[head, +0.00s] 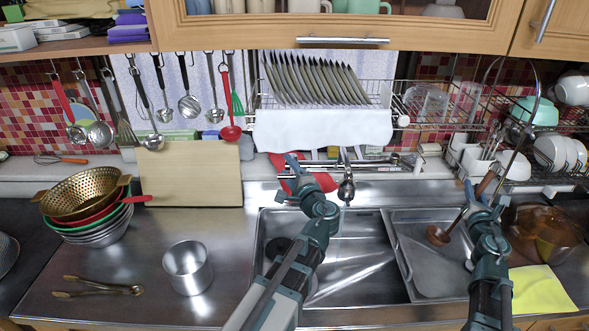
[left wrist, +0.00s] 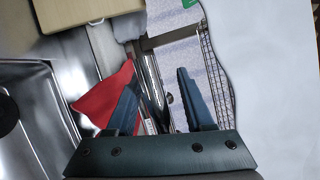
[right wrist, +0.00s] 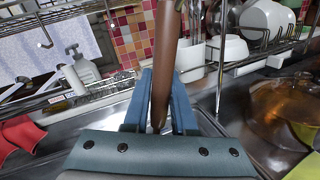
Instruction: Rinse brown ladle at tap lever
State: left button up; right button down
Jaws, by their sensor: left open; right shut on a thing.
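The brown ladle (head: 438,236) is held by my right gripper (head: 482,192), with its bowl hanging low over the right sink basin. In the right wrist view its brown handle (right wrist: 165,50) runs up between the closed fingers. The tap (head: 346,188) stands at the back of the sink, left of the ladle and apart from it. My left gripper (head: 297,164) is open and empty, left of the tap, in front of the red cloth (head: 322,181). In the left wrist view metal tubing (left wrist: 152,85) shows beyond the open fingers. I cannot clearly make out the lever.
The left basin (head: 360,265) lies below my left arm. A cutting board (head: 190,175), steel pot (head: 188,268) and stacked colanders (head: 88,215) stand left. An amber bowl (head: 545,232) and yellow cloth (head: 541,290) lie right. The dish rack (head: 440,115) hangs above the tap.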

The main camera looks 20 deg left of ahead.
pick_arm(q)
grip_shut()
dwell(1.4)
